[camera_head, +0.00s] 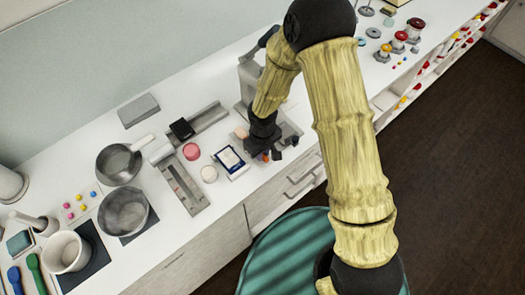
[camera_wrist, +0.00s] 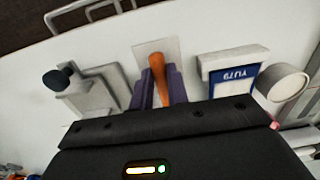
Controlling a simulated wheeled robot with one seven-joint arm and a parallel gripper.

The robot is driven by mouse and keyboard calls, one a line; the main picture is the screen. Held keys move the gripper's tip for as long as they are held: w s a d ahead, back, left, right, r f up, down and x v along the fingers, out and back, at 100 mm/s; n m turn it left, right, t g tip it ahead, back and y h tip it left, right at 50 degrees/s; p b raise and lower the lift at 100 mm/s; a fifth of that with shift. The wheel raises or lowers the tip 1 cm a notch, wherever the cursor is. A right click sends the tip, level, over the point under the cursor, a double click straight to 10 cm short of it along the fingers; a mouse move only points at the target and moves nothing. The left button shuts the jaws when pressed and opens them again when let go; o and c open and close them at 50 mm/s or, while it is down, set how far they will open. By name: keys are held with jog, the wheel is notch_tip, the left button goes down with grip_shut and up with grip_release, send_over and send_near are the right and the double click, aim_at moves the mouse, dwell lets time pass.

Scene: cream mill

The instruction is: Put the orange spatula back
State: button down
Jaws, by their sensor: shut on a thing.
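The orange spatula (camera_wrist: 158,72) shows in the wrist view as an orange, rounded length between my gripper's two purple-grey fingers. My gripper (camera_wrist: 159,88) is shut on it. A pale flat rectangle (camera_wrist: 144,53) lies behind its far end; I cannot tell whether it is a rest or part of the spatula. In the head view my gripper (camera_head: 269,152) is low over the white counter, with only small bits of orange showing at its fingertips. The rest of the spatula is hidden by my gripper and arm.
A blue-and-white labelled device (camera_head: 231,161) stands just left of my gripper, with a round white jar (camera_head: 209,174) beyond it. A grey stand with a dark knob (camera_wrist: 88,90) is on the other side in the wrist view. Pans and bowls stand farther left.

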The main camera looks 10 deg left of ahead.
dwell(0.4)
jog(key=c, duration=1.3)
grip_release()
jog(key=shift+w+d, duration=0.1)
jog(key=shift+r, duration=0.2)
notch_tip(320, 180, up, 17)
jog(key=shift+r+b, duration=0.1)
jog(key=shift+b, duration=0.4)
jog(key=shift+d, duration=0.1)
jog(key=s+d+r+m+t, duration=0.1)
jog(key=d+m, duration=0.2)
jog(key=d, duration=0.4)
jog(key=s+d+r+m, duration=0.1)
jog(key=s+d+m, duration=0.1)
jog(key=d, duration=0.6)
jog(key=s+d+r+m+t, duration=0.1)
jog(key=s+d+m, duration=0.1)
jog(key=d+m, duration=0.2)
jog(key=shift+s+d+m+t, duration=0.1)
jog(key=shift+d+m+t, duration=0.25)
jog(key=shift+d, duration=1.55)
